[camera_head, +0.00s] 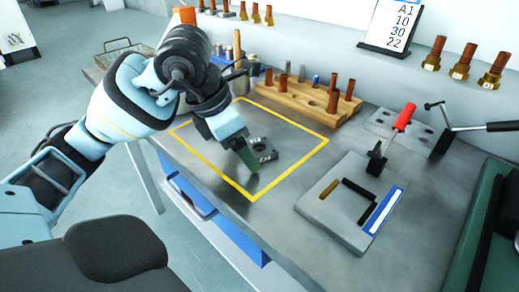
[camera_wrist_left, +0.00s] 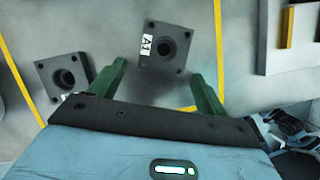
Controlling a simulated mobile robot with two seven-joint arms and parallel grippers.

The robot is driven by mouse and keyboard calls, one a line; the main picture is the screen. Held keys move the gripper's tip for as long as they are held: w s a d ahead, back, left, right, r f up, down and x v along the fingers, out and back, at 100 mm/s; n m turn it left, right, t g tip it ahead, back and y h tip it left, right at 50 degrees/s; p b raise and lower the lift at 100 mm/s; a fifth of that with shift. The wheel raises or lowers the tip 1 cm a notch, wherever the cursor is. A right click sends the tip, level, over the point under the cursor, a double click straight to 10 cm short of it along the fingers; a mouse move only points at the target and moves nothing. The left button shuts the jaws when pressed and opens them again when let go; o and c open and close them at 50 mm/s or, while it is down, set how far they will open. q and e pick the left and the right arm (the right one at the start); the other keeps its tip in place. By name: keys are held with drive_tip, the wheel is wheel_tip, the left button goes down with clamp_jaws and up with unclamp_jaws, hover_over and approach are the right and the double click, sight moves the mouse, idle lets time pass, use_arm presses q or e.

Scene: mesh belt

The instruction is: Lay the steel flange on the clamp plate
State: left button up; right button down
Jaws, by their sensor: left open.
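A dark grey square flange (camera_head: 263,149) with a central hole and a white tag lies inside the yellow outline on the bench. The left wrist view shows two such blocks: one tagged A1 (camera_wrist_left: 149,62) just ahead of the fingers, and another (camera_wrist_left: 45,72) outside the left finger. My left gripper (camera_head: 248,158) is open and empty, pointing down beside the flange in the head view; its green fingers (camera_wrist_left: 157,75) are apart, with the A1 block beyond their tips. A grey plate (camera_head: 325,212) with slots and a blue-white strip, probably the clamp plate, lies to the right. My right gripper is not in view.
A toggle clamp with a red handle (camera_head: 405,117) stands behind the grey plate. A wooden rack (camera_head: 290,98) of brown pegs stands at the back. A sign (camera_head: 392,25) reads A1 10 30 22. Bench between outline and plate is clear.

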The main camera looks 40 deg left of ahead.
use_arm(q)
drive_tip(key=c, duration=1.4)
drive_tip(key=shift+r, duration=0.1)
